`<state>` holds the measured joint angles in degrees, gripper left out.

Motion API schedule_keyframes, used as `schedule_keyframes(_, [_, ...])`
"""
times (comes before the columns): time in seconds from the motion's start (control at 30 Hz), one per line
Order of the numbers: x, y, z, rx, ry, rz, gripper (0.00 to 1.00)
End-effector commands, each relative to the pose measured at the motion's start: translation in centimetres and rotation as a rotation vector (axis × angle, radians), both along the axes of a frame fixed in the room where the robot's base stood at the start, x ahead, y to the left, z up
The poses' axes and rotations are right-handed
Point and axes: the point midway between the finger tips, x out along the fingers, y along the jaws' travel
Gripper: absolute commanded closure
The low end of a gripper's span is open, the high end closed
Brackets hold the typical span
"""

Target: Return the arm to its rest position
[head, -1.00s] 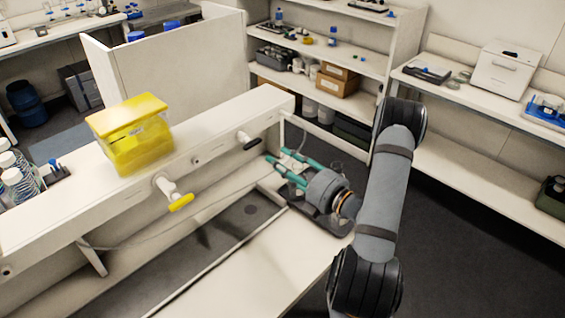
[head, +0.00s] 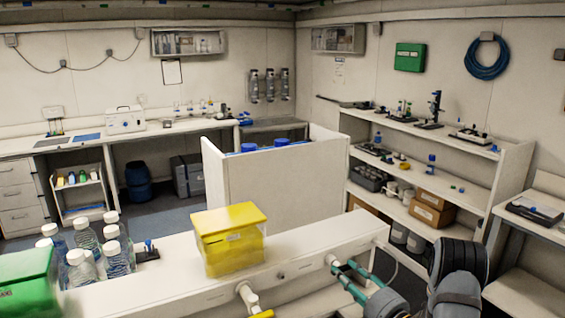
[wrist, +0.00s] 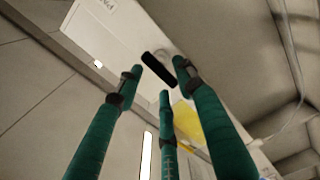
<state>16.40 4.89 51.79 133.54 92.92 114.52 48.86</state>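My gripper (head: 345,275) is at the lower right of the head view, in front of the white raised bench ledge. Its teal fingers stand apart with nothing between them. My arm rises at the lower right corner, and its lower part is cut off by the frame. In the wrist view, the three teal fingers of the gripper (wrist: 160,76) are spread and empty. A black handle (wrist: 158,69) shows beyond their tips.
A yellow-lidded box (head: 229,240) stands on the ledge (head: 185,272). Several clear bottles (head: 88,238) and a green box (head: 26,283) are at the left. A white partition (head: 265,185) stands behind. Stocked shelves (head: 455,165) are at the right.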

Motion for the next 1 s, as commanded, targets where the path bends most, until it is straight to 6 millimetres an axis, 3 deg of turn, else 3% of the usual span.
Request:
schedule_keyframes(0.13, [2.5, 1.4, 0.1, 0.000, -0.002, 0.001, 0.62])
schedule_keyframes(0.47, [2.2, 1.3, -0.2, -0.183, -0.097, -0.001, 0.62])
schedule_keyframes(1.0, [2.3, 1.3, 0.2, -0.140, -0.071, -0.001, 0.62])
